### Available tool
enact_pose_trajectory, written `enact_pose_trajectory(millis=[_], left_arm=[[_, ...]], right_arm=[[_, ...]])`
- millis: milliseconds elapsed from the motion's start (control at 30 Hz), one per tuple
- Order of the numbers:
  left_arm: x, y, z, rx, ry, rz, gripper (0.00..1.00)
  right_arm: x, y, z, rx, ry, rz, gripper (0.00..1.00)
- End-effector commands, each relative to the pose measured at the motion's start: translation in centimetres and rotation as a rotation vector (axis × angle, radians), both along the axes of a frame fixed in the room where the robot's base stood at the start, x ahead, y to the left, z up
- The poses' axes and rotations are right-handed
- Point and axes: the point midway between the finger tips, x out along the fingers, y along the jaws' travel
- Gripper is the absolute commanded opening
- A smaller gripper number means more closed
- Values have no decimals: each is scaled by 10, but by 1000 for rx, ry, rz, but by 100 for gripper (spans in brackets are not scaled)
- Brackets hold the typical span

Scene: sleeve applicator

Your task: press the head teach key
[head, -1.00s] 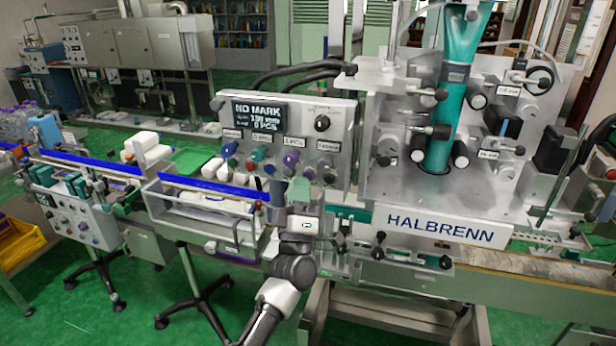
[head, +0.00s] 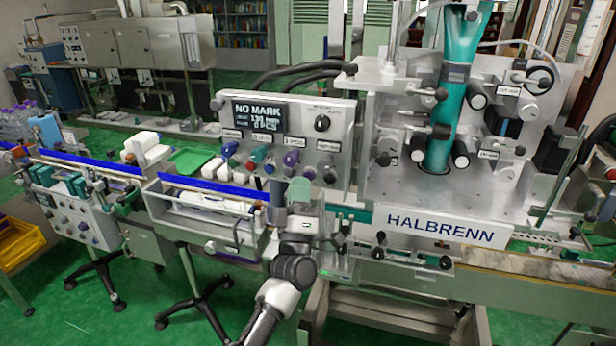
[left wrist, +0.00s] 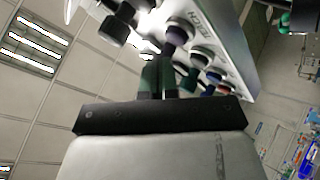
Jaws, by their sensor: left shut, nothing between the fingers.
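The control panel (head: 290,128) of the machine carries a dark display reading "NO MARK" and a group of coloured and black keys, including a purple key (head: 291,158). The small labels in the head view are too blurred to read surely. My left gripper (head: 300,190) is in front of the panel's lower right, its greenish fingers together and empty. In the left wrist view the shut fingers (left wrist: 158,75) point up toward the keys, just below a purple key (left wrist: 178,34). A label ending in "TEACH" (left wrist: 197,27) shows beside it. I cannot tell whether the fingertips touch any key.
A black knob (head: 322,123) sits at the panel's upper right. A railed tray (head: 205,215) with a blue strip lies left of my gripper. The machine's metal deck, marked "HALBRENN" (head: 440,230), stands on the right.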

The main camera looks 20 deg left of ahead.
Motion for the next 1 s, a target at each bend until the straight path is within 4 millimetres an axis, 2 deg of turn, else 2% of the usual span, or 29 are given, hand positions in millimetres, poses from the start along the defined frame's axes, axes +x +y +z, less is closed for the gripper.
enact_pose_trajectory(millis=[1000], left_arm=[[10,0,0,0,0,0,0]], right_arm=[[0,0,-9,0,0,0,58]])
